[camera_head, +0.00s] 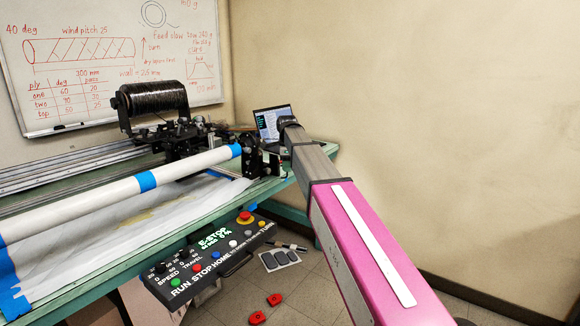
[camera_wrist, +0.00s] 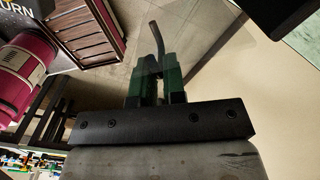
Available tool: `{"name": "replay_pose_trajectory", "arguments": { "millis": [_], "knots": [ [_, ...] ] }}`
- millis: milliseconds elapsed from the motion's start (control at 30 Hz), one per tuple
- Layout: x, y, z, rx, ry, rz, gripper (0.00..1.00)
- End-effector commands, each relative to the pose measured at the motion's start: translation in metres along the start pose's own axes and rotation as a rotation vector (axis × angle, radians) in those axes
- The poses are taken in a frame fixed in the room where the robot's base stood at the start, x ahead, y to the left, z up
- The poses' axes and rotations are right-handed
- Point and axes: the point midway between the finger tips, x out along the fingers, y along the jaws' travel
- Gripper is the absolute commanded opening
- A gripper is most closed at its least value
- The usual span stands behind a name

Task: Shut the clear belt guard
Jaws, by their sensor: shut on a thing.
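My gripper (camera_wrist: 156,68) shows in the wrist view with its two green fingers close together, shut on a dark, thin, curved edge that stands up between them. This edge seems to belong to the clear belt guard (camera_wrist: 195,45), a faint see-through sheet spreading up and right from the fingers. The guard is hard to make out, and I cannot tell its angle. In the head view my arm reaches toward the right end of the winding machine (camera_head: 185,135); my gripper and the guard are not clear there.
A black fibre spool (camera_head: 153,98) stands on the machine above a white tube (camera_head: 195,157) with blue tape. A laptop (camera_head: 272,122) is behind my arm. A control panel (camera_head: 215,255) hangs at the bench front. Red pieces (camera_head: 274,299) lie on the floor. The right wall side is clear.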

Motion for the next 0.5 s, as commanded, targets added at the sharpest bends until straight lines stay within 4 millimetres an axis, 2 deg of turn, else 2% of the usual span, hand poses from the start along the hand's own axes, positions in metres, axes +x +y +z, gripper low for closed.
{"name": "replay_pose_trajectory", "arguments": {
  "millis": [33,500],
  "knots": [
    [-0.0024,-0.0049,0.0028,0.028,-0.002,-0.012,0.00],
    [-0.0026,-0.0021,0.0088,0.145,0.001,-0.013,0.00]
  ]
}}
